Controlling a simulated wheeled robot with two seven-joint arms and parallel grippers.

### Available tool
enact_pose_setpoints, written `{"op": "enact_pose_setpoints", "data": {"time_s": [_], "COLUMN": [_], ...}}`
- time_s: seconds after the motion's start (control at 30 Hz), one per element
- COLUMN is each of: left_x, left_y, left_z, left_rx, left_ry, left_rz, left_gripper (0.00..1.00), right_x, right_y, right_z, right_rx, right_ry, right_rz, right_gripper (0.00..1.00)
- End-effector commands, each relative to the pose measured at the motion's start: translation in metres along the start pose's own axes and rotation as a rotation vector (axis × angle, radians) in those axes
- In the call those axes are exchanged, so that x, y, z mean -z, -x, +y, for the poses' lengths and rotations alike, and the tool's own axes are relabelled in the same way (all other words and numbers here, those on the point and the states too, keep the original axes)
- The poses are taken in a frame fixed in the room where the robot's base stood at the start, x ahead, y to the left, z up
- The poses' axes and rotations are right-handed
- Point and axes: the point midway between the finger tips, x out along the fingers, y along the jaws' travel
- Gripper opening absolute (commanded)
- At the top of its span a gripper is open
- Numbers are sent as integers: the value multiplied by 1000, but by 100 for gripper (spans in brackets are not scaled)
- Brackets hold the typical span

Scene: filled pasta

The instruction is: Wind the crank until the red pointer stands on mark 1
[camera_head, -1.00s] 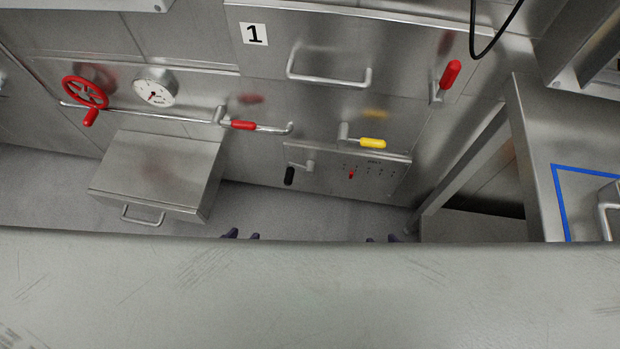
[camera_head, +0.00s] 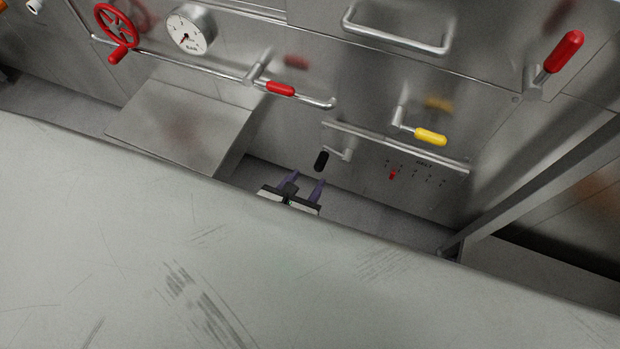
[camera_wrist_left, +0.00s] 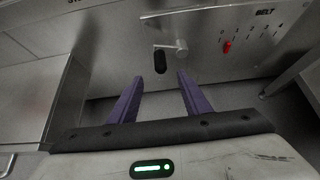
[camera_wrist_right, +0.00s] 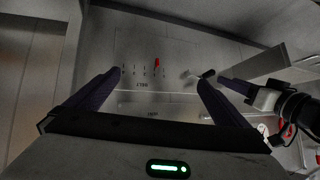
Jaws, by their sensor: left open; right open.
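The crank has a black grip (camera_head: 321,161) on a metal arm (camera_head: 340,153), low on the steel front; its grip hangs down in the left wrist view (camera_wrist_left: 160,62). The small red pointer (camera_head: 392,174) stands near the left end of the BELT scale, also in the left wrist view (camera_wrist_left: 227,46); I cannot tell its exact mark. My left gripper (camera_head: 308,178) is open and empty, just short of the grip, which appears between its fingers in the left wrist view. My right gripper (camera_wrist_right: 159,78) is open and empty, facing the scale panel; the head view does not show it.
A yellow-handled lever (camera_head: 430,137) and a rail (camera_head: 395,147) sit above the scale. A red-handled lever (camera_head: 281,89), a red wheel (camera_head: 117,29) and a gauge (camera_head: 190,29) are left. A steel box (camera_head: 180,125) juts out left of the crank. A pale surface (camera_head: 200,260) fills the foreground.

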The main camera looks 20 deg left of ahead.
Motion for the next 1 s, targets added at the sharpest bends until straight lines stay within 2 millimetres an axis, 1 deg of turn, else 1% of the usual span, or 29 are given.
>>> {"op": "enact_pose_setpoints", "data": {"time_s": [0.23,0.3,0.37,0.63,0.7,1.0], "left_x": [4,4,5,5,2,1], "left_y": [-25,-34,-41,-73,-80,-109], "left_z": [0,0,0,-1,-1,-1], "left_rx": [0,0,0,1,1,1], "left_ry": [-7,-5,-5,-1,-2,-2], "left_rz": [-2,-3,-2,-1,0,0], "left_gripper": [44,44,44,44,44,44], "right_x": [-8,-11,-11,-20,-19,-23], "right_y": [-12,-14,-20,-45,-44,-50], "right_z": [1,-2,-5,-16,-18,-23], "right_rx": [6,16,28,84,89,114], "right_ry": [-16,-21,-15,22,27,47], "right_rz": [20,12,-5,-92,-103,-139], "right_gripper": [100,100,100,100,100,100]}}
